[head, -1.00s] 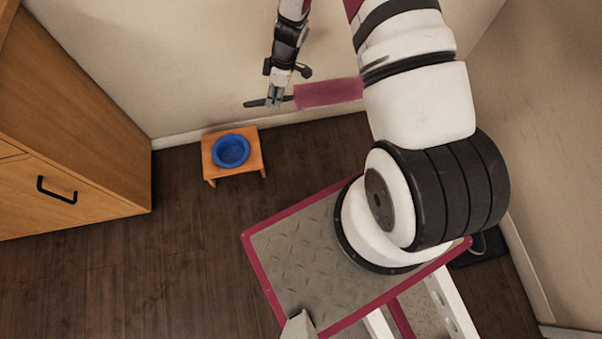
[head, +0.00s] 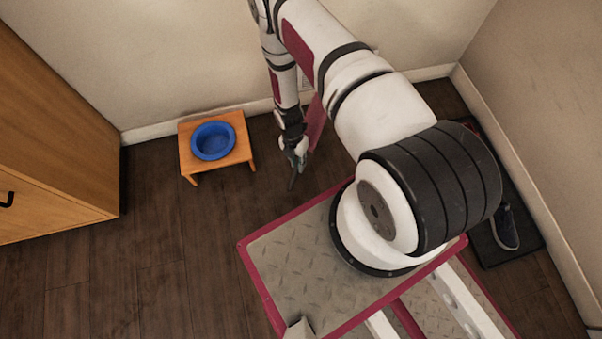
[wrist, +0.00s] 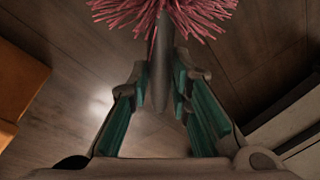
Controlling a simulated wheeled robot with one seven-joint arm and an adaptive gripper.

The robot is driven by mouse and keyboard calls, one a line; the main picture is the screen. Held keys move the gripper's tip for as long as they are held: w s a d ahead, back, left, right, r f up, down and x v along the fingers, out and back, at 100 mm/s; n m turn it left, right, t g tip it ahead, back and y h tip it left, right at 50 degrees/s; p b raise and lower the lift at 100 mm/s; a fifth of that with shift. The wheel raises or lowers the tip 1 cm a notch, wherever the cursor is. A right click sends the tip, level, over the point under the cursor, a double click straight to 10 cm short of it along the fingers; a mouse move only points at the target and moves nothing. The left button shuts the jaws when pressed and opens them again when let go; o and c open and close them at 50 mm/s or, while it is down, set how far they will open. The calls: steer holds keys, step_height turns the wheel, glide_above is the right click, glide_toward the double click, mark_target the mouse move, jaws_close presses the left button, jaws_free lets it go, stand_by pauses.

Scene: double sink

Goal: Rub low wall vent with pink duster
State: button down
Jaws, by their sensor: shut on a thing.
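My gripper (head: 296,158) hangs low over the floor in the head view, in front of the back wall. It is shut on the grey handle of the pink duster (head: 316,122). The duster's pink head slants up and away behind the gripper, partly hidden by my arm. In the wrist view the handle runs between the fingers (wrist: 161,75), and the shaggy pink head (wrist: 165,14) is at the top edge. A pale patch low on the back wall (head: 304,84) beside my forearm may be the vent. My arm covers most of it, so I cannot tell.
A small orange wooden stand (head: 240,137) with a blue bowl (head: 213,141) is left of my gripper, by the wall. A wooden cabinet (head: 50,140) stands at the left. A dark mat with shoes (head: 506,228) lies along the right wall. Dark floor between is clear.

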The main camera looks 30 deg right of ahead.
steer(key=f, duration=0.1)
steer(key=s+f, duration=0.1)
steer(key=f+n+b, duration=0.1)
steer(key=shift+s+d, duration=0.2)
steer(key=shift+d, duration=0.1)
steer(key=shift+w+d+b, duration=0.25)
steer(key=shift+w+b, duration=0.1)
steer(key=shift+w, duration=0.6)
steer(key=shift+w+d+b, duration=0.3)
steer(key=shift+w, duration=0.6)
steer(key=shift+w+d+b, duration=0.25)
steer(key=shift+w+b, duration=0.1)
steer(key=shift+w, duration=0.6)
steer(key=shift+w+d, duration=0.2)
steer(key=shift+w, duration=0.6)
steer(key=shift+s+d, duration=0.75)
steer(key=shift+d, duration=1.95)
steer(key=shift+s+d, duration=0.7)
steer(key=shift+d, duration=2.05)
steer(key=shift+s+d, duration=0.75)
steer(key=shift+d, duration=1.95)
steer(key=shift+a, duration=0.1)
steer(key=shift+w+a, duration=0.65)
steer(key=shift+a, duration=1.5)
steer(key=shift+w+a, duration=0.65)
steer(key=shift+a, duration=1.55)
steer(key=shift+w+a, duration=0.65)
steer(key=shift+a, duration=1.5)
